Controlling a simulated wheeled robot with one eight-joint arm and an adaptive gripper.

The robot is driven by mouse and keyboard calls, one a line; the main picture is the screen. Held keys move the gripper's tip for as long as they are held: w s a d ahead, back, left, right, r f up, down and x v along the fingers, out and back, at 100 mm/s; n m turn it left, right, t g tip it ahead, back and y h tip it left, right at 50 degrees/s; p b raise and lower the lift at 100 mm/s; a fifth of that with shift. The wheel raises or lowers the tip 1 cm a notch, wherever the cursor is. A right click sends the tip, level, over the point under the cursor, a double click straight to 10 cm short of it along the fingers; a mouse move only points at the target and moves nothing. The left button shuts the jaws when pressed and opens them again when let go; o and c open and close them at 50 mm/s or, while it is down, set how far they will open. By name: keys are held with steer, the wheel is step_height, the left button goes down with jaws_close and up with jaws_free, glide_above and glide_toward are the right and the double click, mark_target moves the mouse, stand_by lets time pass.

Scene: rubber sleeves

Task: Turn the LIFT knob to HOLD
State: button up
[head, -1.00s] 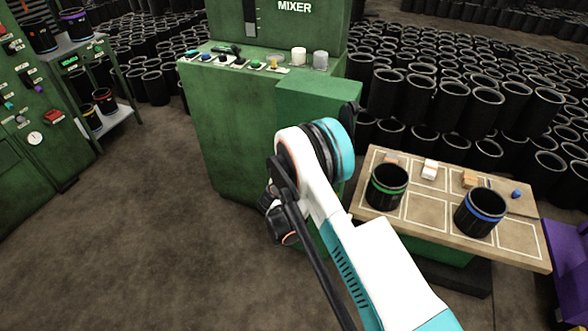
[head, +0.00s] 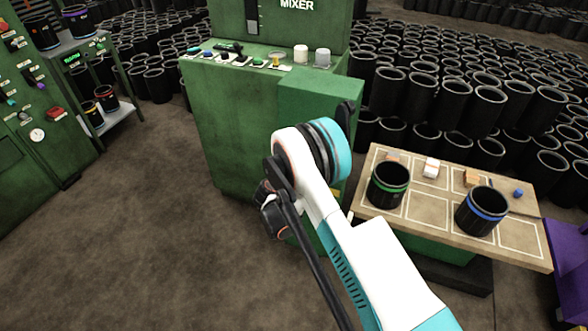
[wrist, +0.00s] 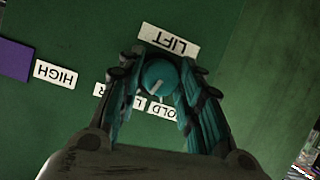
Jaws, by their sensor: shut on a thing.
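In the wrist view the LIFT knob (wrist: 162,72) is round and teal with a white pointer line. The line slants toward the lower left in the picture. My gripper (wrist: 158,66) has its two teal-lined fingers shut on the knob from both sides. The LIFT label (wrist: 169,40) is upside down just above it. A label showing the letters OLD (wrist: 162,113) is below the knob, partly covered by the fingers. Other short labels to its left are also partly covered. In the head view my arm hides the gripper and the knob.
A HIGH label (wrist: 55,75) and a purple patch (wrist: 14,60) are left of the knob. The green mixer (head: 240,125) stands behind my arm. To the right, a wooden board (head: 431,207) carries sleeves with green (head: 388,184) and blue bands (head: 481,210).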

steer(key=shift+w+a+n+g+h, duration=0.1)
steer(key=shift+a+n+g+h, duration=0.1)
steer(key=shift+n+h, duration=1.2)
steer(key=shift+a+n+g+h, duration=0.15)
steer(key=shift+n+h, duration=0.75)
steer(key=shift+n, duration=0.9)
steer(key=o, duration=1)
steer(key=shift+o, duration=0.2)
steer(key=v, duration=1.2)
